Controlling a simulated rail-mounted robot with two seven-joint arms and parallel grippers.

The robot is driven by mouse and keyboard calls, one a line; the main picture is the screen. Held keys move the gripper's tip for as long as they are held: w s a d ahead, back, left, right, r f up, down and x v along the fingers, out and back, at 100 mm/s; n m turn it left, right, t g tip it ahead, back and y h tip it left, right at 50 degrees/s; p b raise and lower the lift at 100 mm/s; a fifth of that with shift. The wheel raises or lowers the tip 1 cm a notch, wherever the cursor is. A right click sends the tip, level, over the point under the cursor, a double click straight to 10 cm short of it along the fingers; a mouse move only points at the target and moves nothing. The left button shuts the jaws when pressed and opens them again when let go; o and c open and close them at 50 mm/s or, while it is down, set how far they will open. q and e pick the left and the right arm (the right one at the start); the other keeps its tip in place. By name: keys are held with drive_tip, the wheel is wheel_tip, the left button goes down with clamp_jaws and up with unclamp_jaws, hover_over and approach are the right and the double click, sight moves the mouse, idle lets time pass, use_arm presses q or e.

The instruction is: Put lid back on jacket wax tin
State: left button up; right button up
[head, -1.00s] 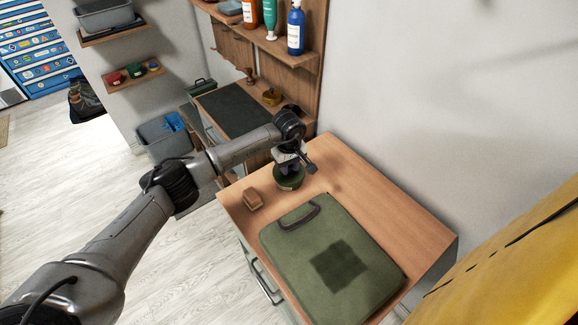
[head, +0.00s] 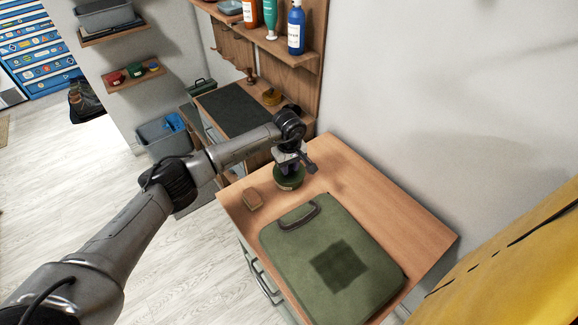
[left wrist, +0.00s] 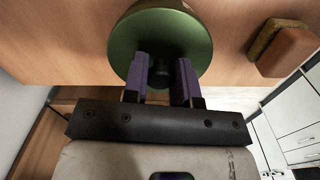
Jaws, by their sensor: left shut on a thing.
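The round green lid (left wrist: 160,38) with a dark knob (left wrist: 159,72) fills the top middle of the left wrist view. My left gripper (left wrist: 160,85) has its purple fingers on either side of the knob and is shut on it. In the head view, my left gripper (head: 288,164) points down over the green tin (head: 289,183), which stands on the wooden top. The lid is right at the tin's top. The gripper hides part of it, so I cannot tell if it is fully seated. My right gripper is not in view.
A brown block-like brush (head: 252,199) lies left of the tin on the wooden cabinet top (head: 390,210). A folded green jacket or bag (head: 330,255) with a dark patch covers the front. Shelves with bottles (head: 296,28) stand behind. A yellow thing (head: 520,260) hangs at right.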

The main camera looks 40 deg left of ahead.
use_arm(q)
drive_tip(key=o, duration=1.4)
drive_tip(key=shift+o, duration=0.2)
drive_tip(key=shift+r, duration=0.15)
drive_tip(key=shift+r+p, duration=0.95)
drive_tip(key=shift+r, duration=0.65)
drive_tip(key=shift+r+p, duration=0.9)
drive_tip(key=shift+r, duration=0.85)
